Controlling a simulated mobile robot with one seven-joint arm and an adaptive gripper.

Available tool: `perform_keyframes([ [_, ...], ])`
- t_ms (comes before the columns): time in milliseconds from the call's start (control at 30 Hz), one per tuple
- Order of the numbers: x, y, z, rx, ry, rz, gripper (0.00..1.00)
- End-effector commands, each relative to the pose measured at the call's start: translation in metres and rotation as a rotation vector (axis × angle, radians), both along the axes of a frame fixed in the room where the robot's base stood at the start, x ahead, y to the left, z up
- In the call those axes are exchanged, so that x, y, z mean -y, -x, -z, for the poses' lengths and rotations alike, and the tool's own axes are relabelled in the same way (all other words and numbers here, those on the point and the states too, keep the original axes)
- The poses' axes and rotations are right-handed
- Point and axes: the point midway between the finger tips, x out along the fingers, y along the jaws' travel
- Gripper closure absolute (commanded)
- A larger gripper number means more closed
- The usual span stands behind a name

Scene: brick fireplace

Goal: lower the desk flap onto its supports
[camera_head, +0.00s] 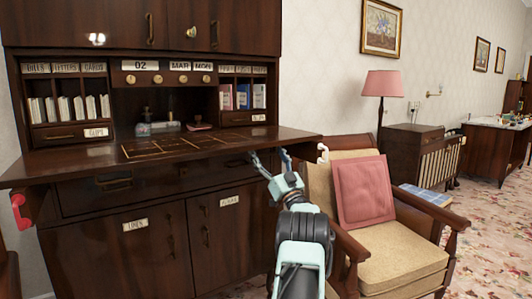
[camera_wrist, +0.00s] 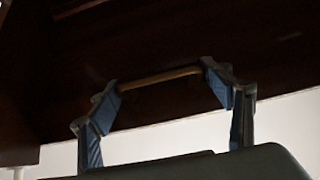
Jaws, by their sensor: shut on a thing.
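The dark wood desk flap (camera_head: 110,158) juts out from the bureau, close to level, with gold-lined panels on its top. A red-ended piece (camera_head: 20,212), perhaps a support, is under its left end. A white-ended piece (camera_head: 322,153) is at its right end. I cannot tell whether the flap touches either. My gripper (camera_head: 271,160) is at the flap's front edge, right of its middle. In the wrist view its fingers are at the two ends of a thin brass handle (camera_wrist: 160,76) on dark wood, shut on it. The head view hides this grip.
A wooden armchair (camera_head: 385,268) with a pink cushion (camera_head: 364,190) stands close to the right of my arm. Lower cupboard doors (camera_head: 120,250) are below the flap. Letter slots and an inkstand (camera_head: 158,127) are behind it. Patterned carpet (camera_head: 490,220) is clear at far right.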

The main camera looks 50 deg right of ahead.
Motion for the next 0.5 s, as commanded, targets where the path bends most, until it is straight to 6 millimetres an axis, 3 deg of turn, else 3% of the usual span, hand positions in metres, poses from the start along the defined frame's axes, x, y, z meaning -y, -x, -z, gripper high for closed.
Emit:
perform_keyframes([
  [333, -0.001, -0.0015, -0.0058, 0.007, 0.001, -0.001, 0.71],
  [367, -0.001, -0.0015, -0.0061, 0.007, 0.001, -0.001, 0.24],
  [433, -0.0012, -0.0014, -0.0062, 0.008, 0.002, -0.001, 0.17],
  [500, -0.0011, -0.001, -0.0058, 0.007, 0.002, -0.001, 0.16],
])
